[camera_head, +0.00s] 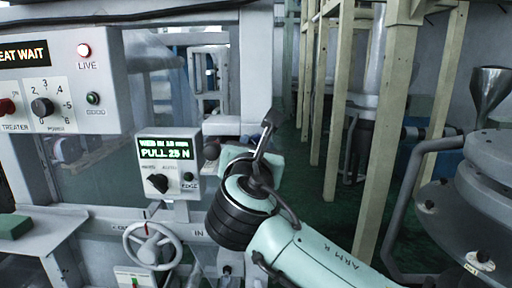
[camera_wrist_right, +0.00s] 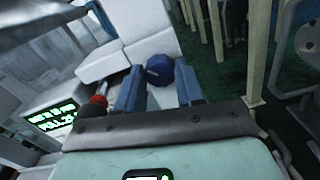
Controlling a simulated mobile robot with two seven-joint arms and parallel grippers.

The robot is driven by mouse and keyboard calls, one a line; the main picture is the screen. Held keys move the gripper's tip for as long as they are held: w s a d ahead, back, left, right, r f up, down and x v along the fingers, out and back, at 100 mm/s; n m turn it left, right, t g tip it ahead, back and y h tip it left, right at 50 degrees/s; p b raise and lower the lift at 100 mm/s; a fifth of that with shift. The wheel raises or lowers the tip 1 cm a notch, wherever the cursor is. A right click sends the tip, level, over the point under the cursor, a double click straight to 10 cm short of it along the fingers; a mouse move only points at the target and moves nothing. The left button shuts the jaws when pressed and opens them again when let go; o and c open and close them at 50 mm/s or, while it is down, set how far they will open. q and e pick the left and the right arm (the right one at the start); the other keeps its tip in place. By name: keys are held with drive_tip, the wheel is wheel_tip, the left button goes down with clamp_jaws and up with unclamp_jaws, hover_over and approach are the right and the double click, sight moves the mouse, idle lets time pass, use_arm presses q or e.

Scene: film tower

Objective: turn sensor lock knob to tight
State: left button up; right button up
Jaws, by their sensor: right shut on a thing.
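A round dark-blue knob (camera_wrist_right: 160,70) sits in front of a pale block (camera_wrist_right: 150,47) in the right wrist view. I take it for the sensor lock knob. My right gripper (camera_wrist_right: 158,88) has one finger on each side of it and is shut on it. The knob's markings cannot be read. In the head view my right gripper (camera_head: 262,165) is by the machine frame, just right of the small display box (camera_head: 168,165), and hides the knob. The box shows "PULL 25 N". My left gripper is in neither view.
A red knob (camera_wrist_right: 97,101) is close to the left finger. A handwheel (camera_head: 152,246) is below the display box. A control panel (camera_head: 65,75) with a dial and lit lamp is at upper left. Cream posts (camera_head: 385,120) and a grey round machine (camera_head: 470,200) stand at right.

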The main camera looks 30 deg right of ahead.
drive_tip(key=m, duration=0.4)
drive_tip(key=shift+d, duration=0.1)
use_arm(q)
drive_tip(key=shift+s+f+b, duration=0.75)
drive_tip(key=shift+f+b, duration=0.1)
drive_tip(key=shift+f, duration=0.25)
use_arm(e)
drive_tip(key=shift+f+m+y, duration=0.1)
drive_tip(key=shift+m+y, duration=0.3)
drive_tip(key=shift+m, duration=6)
drive_tip(key=o, duration=1)
drive_tip(key=shift+o, duration=0.2)
drive_tip(key=shift+s, duration=0.1)
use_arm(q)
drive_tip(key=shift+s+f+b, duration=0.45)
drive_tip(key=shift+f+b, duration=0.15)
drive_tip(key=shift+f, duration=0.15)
use_arm(e)
drive_tip(key=v, duration=1.3)
